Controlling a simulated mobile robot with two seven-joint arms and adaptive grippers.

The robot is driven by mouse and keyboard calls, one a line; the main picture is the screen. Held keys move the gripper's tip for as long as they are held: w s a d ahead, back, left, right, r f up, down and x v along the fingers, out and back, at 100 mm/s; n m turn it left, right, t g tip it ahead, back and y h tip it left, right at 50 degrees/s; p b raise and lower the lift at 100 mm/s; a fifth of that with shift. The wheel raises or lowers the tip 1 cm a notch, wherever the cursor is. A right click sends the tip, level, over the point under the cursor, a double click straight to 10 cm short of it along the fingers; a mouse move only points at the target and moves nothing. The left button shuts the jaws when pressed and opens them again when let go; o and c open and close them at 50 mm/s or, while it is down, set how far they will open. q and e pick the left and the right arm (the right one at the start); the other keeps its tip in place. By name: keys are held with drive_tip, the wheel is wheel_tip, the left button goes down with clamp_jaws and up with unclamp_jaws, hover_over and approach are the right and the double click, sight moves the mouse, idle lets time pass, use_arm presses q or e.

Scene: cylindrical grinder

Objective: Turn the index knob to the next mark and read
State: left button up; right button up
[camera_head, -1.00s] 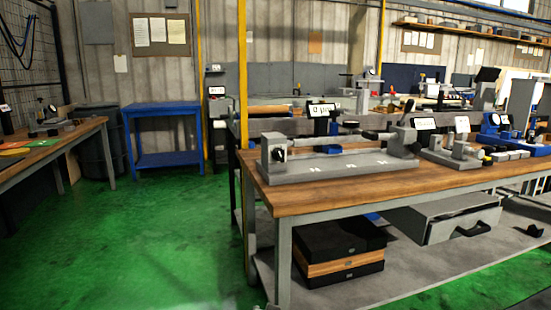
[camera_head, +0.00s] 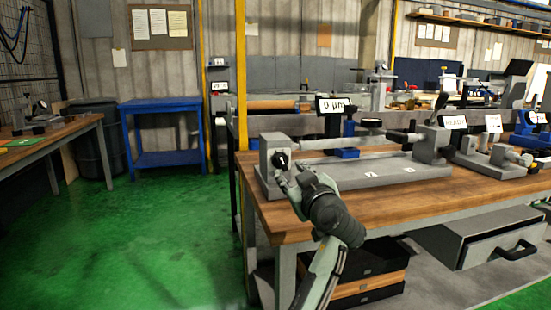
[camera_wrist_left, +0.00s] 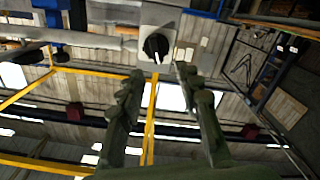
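The black index knob (camera_head: 280,159) is on the front face of the grey headstock (camera_head: 265,143), at the left end of the bench fixture. In the left wrist view the knob (camera_wrist_left: 156,46) sits on a pale square plate, just beyond and roughly between my fingertips. My left gripper (camera_head: 289,177) is close in front of the knob; its fingers are apart and empty in the left wrist view (camera_wrist_left: 160,73). I cannot tell whether a finger touches the knob. A display (camera_head: 334,105) behind the fixture reads "0 µm". My right gripper is not in view.
The fixture stands on a wooden workbench (camera_head: 285,225) with gauges and small displays to the right. An open grey drawer (camera_head: 480,238) hangs below it. A blue table (camera_head: 160,130) stands at the back left. The green floor (camera_head: 150,235) on the left is clear.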

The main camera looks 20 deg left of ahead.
sight(281, 159)
use_arm(q)
drive_tip(key=x, duration=0.2)
drive_tip(key=p+x, duration=0.1)
drive_tip(key=x, duration=0.4)
drive_tip(key=shift+w+a+r, duration=0.15)
drive_tip(key=shift+w+r, duration=0.15)
drive_tip(key=shift+r, duration=0.1)
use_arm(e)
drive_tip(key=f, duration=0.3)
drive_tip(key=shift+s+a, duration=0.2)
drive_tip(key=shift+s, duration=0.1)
use_arm(q)
clamp_jaws()
